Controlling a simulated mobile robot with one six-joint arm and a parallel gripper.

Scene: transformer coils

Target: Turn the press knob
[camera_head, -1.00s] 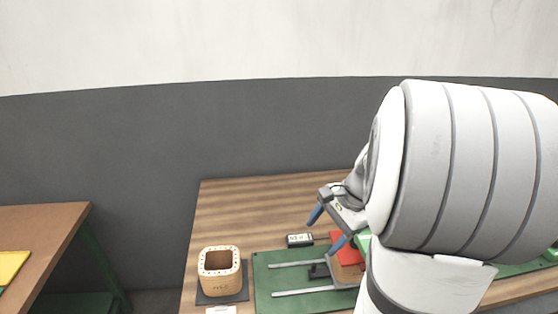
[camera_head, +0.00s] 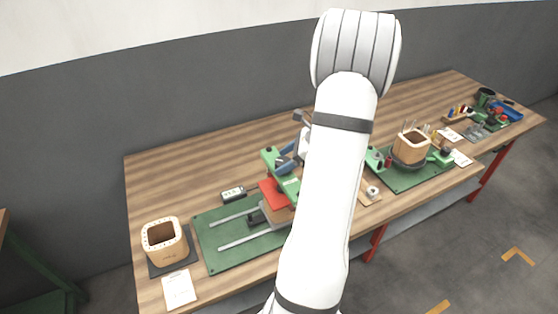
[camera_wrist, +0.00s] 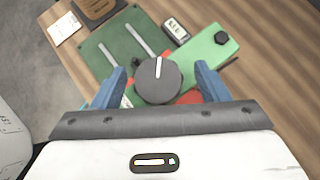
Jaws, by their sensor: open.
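The press knob (camera_wrist: 158,82) is a round dark grey disc with a white pointer line, in the wrist view. It sits at the near end of the press's green top bar (camera_wrist: 208,50). My gripper (camera_wrist: 160,82) is open, with one blue finger on each side of the knob; I cannot tell whether they touch it. In the head view my gripper (camera_head: 287,160) is at the green press (camera_head: 270,158), and my white arm hides the knob and part of the press. A red block (camera_head: 273,194) lies under the bar on the green base plate (camera_head: 213,241).
A small display box (camera_head: 233,194) stands behind the base plate. A wooden coil form (camera_head: 165,254) stands on a dark pad at left, with a paper card (camera_head: 179,290) before it. A second green plate (camera_head: 413,181) with a wooden coil form (camera_head: 411,146) is at right.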

